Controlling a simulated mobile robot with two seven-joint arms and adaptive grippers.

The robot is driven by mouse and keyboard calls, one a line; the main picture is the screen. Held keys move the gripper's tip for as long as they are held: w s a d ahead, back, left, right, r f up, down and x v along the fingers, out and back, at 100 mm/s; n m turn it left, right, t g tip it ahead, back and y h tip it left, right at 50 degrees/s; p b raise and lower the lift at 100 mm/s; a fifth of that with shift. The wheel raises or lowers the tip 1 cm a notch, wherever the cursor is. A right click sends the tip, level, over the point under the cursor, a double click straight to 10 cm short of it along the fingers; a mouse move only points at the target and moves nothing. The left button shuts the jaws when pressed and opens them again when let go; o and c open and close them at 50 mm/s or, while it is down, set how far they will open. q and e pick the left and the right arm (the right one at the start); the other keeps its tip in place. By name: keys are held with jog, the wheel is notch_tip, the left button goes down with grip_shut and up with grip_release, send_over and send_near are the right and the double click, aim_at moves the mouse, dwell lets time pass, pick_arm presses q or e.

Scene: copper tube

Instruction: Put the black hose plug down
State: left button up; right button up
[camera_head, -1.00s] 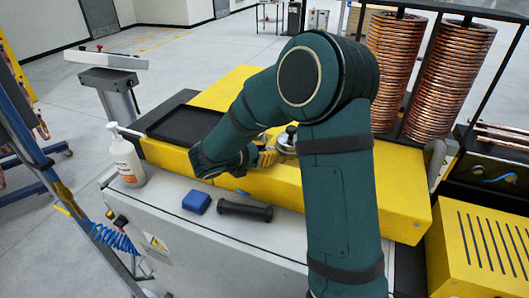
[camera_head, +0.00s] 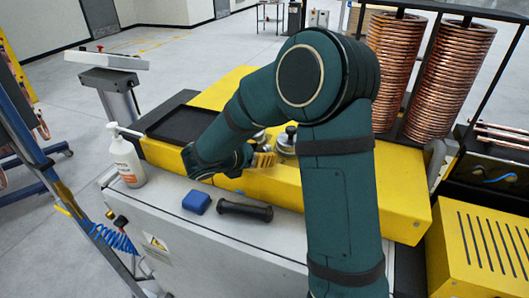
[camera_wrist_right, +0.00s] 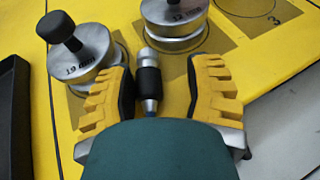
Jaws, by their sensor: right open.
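The black hose plug (camera_wrist_right: 148,82), a small metal fitting with a black band, shows in the right wrist view between my right gripper's yellow fingers. It seems to stand on the yellow top (camera_wrist_right: 185,75), its lower end partly hidden by my wrist. The right gripper (camera_wrist_right: 163,66) is open, with a finger on each side of the plug. The left finger is close to it; I cannot tell whether they touch. In the head view the right gripper's fingers (camera_head: 263,160) are over the yellow bench, and the plug cannot be made out there. My left gripper is not in view.
Two metal gauges with size marks, one with a black knob (camera_wrist_right: 83,58) and one at the top (camera_wrist_right: 174,18), stand close by. A black tray (camera_head: 185,124) lies left. A blue block (camera_head: 196,202), a black handle-like part (camera_head: 245,211) and a white bottle (camera_head: 127,160) are in front.

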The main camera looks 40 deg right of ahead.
jog(key=w+v, duration=0.1)
jog(key=v, duration=0.9)
jog(key=shift+s, duration=0.5)
jog(key=shift+a, duration=0.15)
